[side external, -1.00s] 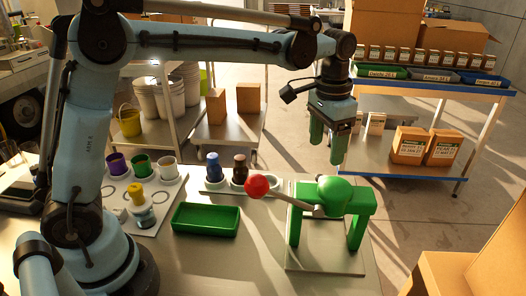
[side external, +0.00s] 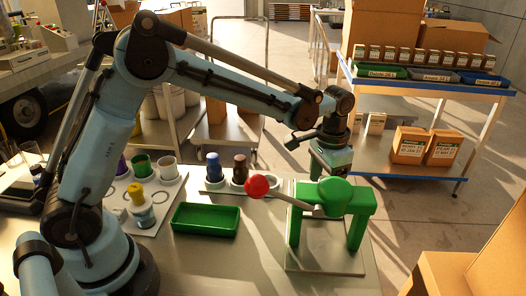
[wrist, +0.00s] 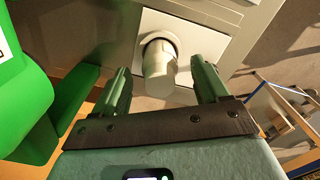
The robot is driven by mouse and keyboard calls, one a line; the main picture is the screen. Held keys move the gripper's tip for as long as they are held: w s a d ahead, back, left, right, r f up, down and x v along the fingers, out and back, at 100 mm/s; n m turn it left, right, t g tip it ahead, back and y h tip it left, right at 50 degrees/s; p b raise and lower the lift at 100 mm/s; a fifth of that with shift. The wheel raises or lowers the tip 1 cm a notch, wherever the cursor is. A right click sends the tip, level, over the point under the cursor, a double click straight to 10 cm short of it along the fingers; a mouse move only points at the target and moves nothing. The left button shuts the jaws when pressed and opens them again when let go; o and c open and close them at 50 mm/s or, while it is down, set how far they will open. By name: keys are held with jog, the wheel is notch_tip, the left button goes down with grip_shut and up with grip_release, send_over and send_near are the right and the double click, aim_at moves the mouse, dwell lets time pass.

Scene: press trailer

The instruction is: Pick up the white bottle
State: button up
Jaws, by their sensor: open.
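The white bottle (wrist: 159,62), pale and smooth, stands in a round recess of a light holder (wrist: 205,18) in the wrist view. My gripper (wrist: 160,66) is open, with one green finger on each side of the bottle and visible gaps between. In the side view my gripper (side external: 328,160) is low behind the green press (side external: 345,198), which hides the fingers. I cannot make out the white bottle in the side view.
The press has a lever with a red ball (side external: 256,186). Left of it are a blue bottle (side external: 213,168), a brown bottle (side external: 240,169) and an empty green tray (side external: 206,220).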

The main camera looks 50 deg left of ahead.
jog(key=shift+f, duration=1.15)
jog(key=c, duration=1.3)
